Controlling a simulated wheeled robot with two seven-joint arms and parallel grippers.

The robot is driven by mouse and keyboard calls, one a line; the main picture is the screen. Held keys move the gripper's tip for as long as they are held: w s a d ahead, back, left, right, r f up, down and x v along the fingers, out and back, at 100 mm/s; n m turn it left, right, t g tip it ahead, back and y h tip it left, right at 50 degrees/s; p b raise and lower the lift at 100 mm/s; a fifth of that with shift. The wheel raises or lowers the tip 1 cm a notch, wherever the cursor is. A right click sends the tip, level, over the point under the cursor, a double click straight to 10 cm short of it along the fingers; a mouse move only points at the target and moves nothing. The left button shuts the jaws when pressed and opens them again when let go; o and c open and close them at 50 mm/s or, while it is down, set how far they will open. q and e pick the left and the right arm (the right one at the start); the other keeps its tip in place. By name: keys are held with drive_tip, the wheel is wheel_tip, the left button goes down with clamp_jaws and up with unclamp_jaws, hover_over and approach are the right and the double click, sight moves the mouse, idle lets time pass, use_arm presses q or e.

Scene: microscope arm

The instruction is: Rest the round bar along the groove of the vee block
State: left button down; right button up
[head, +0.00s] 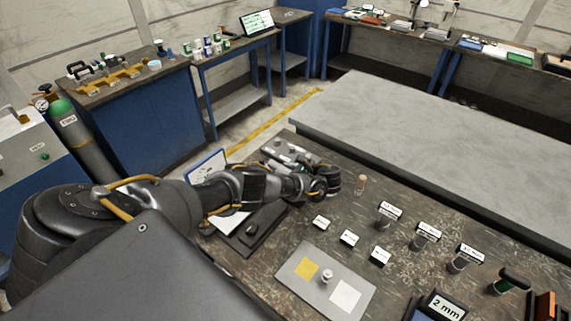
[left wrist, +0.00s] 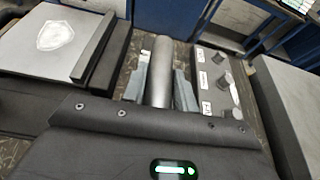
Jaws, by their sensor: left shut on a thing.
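The round bar (left wrist: 161,72) is a smooth grey cylinder in the left wrist view. My left gripper (left wrist: 159,88) is shut on it, with one finger along each side. The bar points away from the wrist, and its near end is hidden by the gripper body. In the head view my left arm reaches in from the left over the bench, and its wrist covers most of the gripper and bar. I cannot pick out the vee block with certainty in either view. My right gripper is not in view.
A grey board (head: 288,151) with fittings lies just beyond the left wrist. A dark tray (head: 240,243) lies below the arm. A grey plate (head: 297,272) with yellow and white squares is at the front. Several labelled pegs stand to the right. A large pale slab (head: 420,140) lies behind.

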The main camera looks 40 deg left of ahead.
use_arm(q)
drive_tip(key=shift+r, duration=0.1)
idle(0.3)
drive_tip(key=shift+d+p, duration=0.1)
drive_tip(key=shift+p, duration=0.25)
drive_tip(key=shift+f+b, duration=1.95)
drive_tip(key=shift+f, duration=0.5)
drive_tip(key=c, duration=1)
unclamp_jaws()
